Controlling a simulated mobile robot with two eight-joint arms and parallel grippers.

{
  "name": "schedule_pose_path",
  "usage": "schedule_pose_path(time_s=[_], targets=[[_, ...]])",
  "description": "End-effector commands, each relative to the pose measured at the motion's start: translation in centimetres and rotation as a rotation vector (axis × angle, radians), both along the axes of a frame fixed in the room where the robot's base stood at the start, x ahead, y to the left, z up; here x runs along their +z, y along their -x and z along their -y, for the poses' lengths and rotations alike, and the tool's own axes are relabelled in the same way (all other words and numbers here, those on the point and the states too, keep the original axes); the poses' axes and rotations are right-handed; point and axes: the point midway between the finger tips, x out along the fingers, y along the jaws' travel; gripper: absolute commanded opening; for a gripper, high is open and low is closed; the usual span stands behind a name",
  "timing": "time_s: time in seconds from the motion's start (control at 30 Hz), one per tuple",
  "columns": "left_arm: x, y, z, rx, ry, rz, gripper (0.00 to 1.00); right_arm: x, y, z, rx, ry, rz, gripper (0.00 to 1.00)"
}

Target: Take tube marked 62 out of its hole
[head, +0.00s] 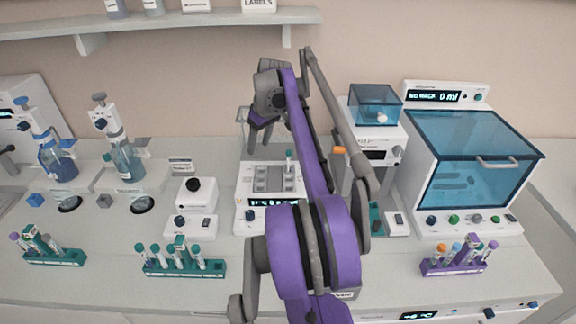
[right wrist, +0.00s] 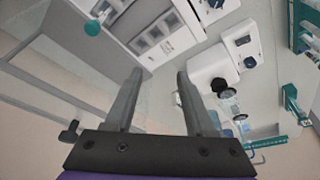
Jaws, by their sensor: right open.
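My right gripper (head: 259,140) is open and empty above the white block device (head: 245,172) in the middle of the bench. Its two parted fingers also show in the right wrist view (right wrist: 159,78). One teal-capped tube (head: 289,155) stands upright at the back right of that device. A teal cap also shows at the upper left of the right wrist view (right wrist: 92,28), apart from the fingers. I cannot read a 62 on any tube, so I cannot tell which one bears it. My left gripper is not in view.
Teal racks with tubes stand at the left (head: 62,262) and centre left (head: 205,270), and a purple rack (head: 455,270) at the right. A blue-windowed cabinet (head: 470,150) stands at the right. A shelf (head: 160,24) runs above. The bench front between the racks is partly clear.

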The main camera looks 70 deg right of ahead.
Motion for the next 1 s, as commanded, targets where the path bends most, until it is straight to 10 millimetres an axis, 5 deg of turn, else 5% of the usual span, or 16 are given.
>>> schedule_pose_path(time_s=[0.1,0.27,1.0], targets=[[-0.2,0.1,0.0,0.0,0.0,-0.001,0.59,0.4,4.8,4.1,-0.125,0.022,0.045,0.55],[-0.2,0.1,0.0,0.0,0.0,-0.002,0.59,0.7,7.7,6.3,-0.196,0.037,0.073,0.55],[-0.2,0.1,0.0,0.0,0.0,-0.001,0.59,-7.8,5.8,8.8,-0.2,0.039,0.076,0.55]])
